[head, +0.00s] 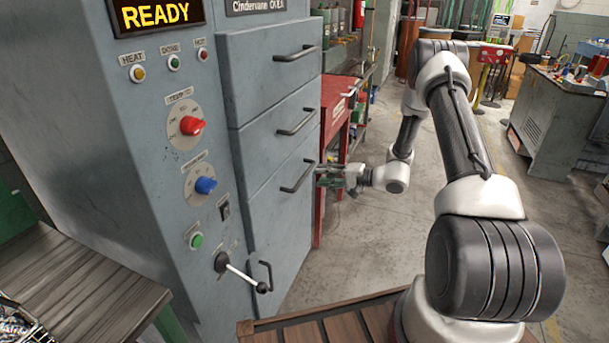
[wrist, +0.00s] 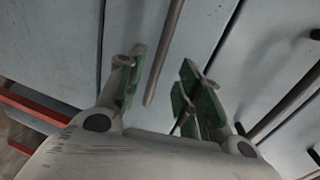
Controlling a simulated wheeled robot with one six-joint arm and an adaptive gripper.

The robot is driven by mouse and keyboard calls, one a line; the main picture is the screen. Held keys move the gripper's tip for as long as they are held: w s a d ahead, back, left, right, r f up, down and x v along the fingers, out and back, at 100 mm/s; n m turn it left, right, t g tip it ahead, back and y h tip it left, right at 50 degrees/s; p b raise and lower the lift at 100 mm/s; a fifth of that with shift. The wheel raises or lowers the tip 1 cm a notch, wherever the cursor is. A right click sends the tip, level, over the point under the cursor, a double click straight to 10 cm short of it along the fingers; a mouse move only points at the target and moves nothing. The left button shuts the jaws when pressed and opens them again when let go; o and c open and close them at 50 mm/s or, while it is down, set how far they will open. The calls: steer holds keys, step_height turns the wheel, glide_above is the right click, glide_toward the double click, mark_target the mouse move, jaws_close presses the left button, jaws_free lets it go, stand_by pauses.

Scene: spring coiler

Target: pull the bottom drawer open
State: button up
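The grey cabinet has three stacked drawers on its right face in the head view, all looking flush. The bottom drawer (head: 282,215) has a dark bar handle (head: 294,180) near its upper edge. My gripper (head: 321,176) is just right of that handle, at about its height. In the wrist view my gripper (wrist: 162,85) is open, its two green-padded fingers apart. A bar handle (wrist: 166,50) shows between the fingers in the picture, with neither pad visibly pressed on it. I cannot tell how deep it sits between them.
The middle drawer handle (head: 297,122) and top drawer handle (head: 294,54) are above. A lever (head: 240,272) sticks out low on the control panel. A red cabinet (head: 335,125) stands behind my gripper. The floor (head: 350,245) right of the drawers is clear.

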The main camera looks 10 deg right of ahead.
mark_target(306, 173)
steer(key=x, duration=0.7)
steer(key=shift+w+a, duration=0.1)
steer(key=shift+a, duration=0.05)
jaws_close()
